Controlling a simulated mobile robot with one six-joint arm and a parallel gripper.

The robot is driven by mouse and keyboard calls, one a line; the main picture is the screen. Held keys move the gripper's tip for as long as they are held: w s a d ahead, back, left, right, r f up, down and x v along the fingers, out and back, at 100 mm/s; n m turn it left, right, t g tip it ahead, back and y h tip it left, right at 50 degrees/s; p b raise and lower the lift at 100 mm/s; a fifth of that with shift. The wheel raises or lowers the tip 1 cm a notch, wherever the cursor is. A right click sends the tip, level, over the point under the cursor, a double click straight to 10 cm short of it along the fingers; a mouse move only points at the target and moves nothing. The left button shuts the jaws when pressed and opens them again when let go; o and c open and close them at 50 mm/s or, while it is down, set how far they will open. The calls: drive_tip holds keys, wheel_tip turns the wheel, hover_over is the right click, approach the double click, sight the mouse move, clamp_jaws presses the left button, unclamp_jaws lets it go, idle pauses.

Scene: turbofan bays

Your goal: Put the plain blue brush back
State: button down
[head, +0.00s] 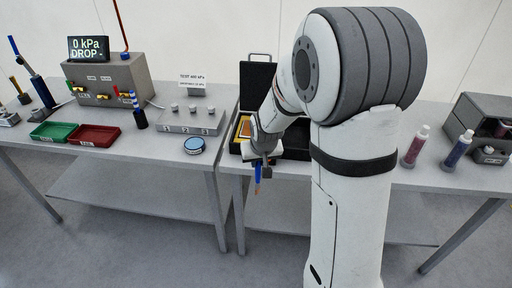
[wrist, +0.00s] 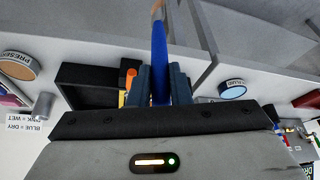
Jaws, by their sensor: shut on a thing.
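My gripper (head: 262,160) is shut on the blue brush (head: 258,172). It holds the brush in front of the open black case, near the table's front edge, with the tan tip pointing down. In the wrist view the plain blue handle (wrist: 160,62) is between the fingers (wrist: 160,85), and the tip runs off the top edge. The black case (head: 236,147) has its lid (head: 257,84) raised and yellow-orange contents at its left side. My arm hides much of the case. In the wrist view the case (wrist: 90,75) lies beside the fingers, with an orange item (wrist: 130,77) near them.
A grey block with three posts (head: 190,120) and a blue round tin (head: 194,146) stand left of the case. Green (head: 54,131) and red (head: 93,138) trays lie farther left. Two bottles (head: 414,147) (head: 458,148) and a grey rack (head: 478,122) stand at right.

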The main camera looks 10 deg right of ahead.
wheel_tip(320, 180, down, 15)
drive_tip(key=s+b, duration=0.1)
drive_tip(key=s, duration=0.1)
drive_tip(key=shift+s+d+r, duration=0.15)
drive_tip(key=shift+d+r, duration=0.05)
drive_tip(key=shift+d, duration=0.1)
